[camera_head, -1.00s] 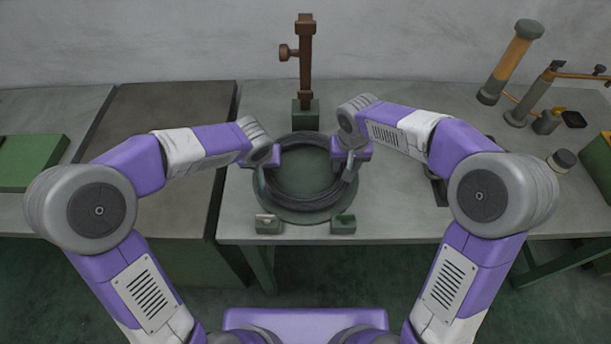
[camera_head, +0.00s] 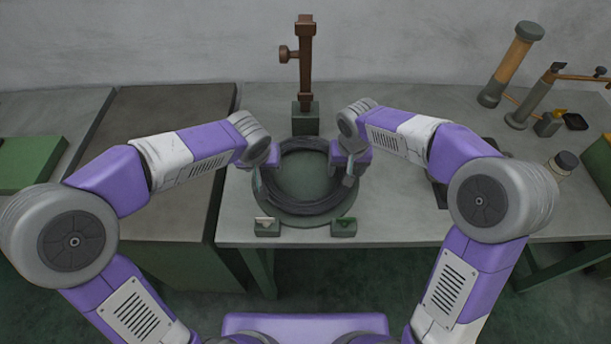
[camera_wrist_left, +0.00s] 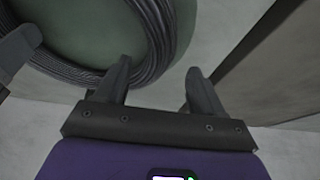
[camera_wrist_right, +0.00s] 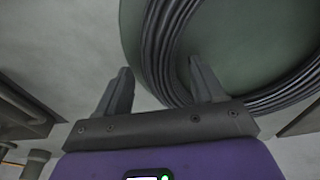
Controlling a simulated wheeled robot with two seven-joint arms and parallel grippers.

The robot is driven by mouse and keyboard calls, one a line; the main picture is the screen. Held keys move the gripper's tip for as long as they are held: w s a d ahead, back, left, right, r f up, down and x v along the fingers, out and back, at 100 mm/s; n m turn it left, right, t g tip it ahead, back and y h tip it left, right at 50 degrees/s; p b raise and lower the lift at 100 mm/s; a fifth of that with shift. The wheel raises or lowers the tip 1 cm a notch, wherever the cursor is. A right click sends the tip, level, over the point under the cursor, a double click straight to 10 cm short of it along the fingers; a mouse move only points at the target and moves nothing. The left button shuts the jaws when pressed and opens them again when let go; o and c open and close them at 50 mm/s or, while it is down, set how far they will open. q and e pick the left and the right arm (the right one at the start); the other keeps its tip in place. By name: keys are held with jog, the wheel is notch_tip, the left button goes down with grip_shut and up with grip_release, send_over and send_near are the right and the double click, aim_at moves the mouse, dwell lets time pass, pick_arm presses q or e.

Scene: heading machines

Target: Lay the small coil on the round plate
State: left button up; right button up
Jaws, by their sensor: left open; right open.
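The small coil (camera_head: 309,209), a dark ring of wire, lies flat on the round green plate (camera_head: 305,178). The plate's green centre shows through the ring, and its edge shows at the front. My left gripper (camera_head: 262,178) is open at the coil's left side. In the left wrist view, its fingers (camera_wrist_left: 158,82) are apart, one overlapping the coil's outer edge (camera_wrist_left: 158,45) and one outside it. My right gripper (camera_head: 348,172) is open at the right side; in the right wrist view its fingers (camera_wrist_right: 162,84) are likewise apart, one overlapping the coil (camera_wrist_right: 160,50).
A brown post on a green block (camera_head: 306,118) stands behind the plate. Two small green blocks, left (camera_head: 267,227) and right (camera_head: 343,227), sit in front of it. A dark bench (camera_head: 160,110) adjoins at left. Tools and a jar (camera_head: 563,164) stand at right.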

jog(key=shift+r, duration=0.15)
pick_arm(q)
jog(key=v, duration=0.7)
jog(key=shift+r, duration=0.25)
pick_arm(e)
notch_tip(320, 180, up, 12)
jog(key=s, duration=0.2)
jog(key=shift+f, duration=0.2)
pick_arm(q)
jog(key=shift+s, duration=0.2)
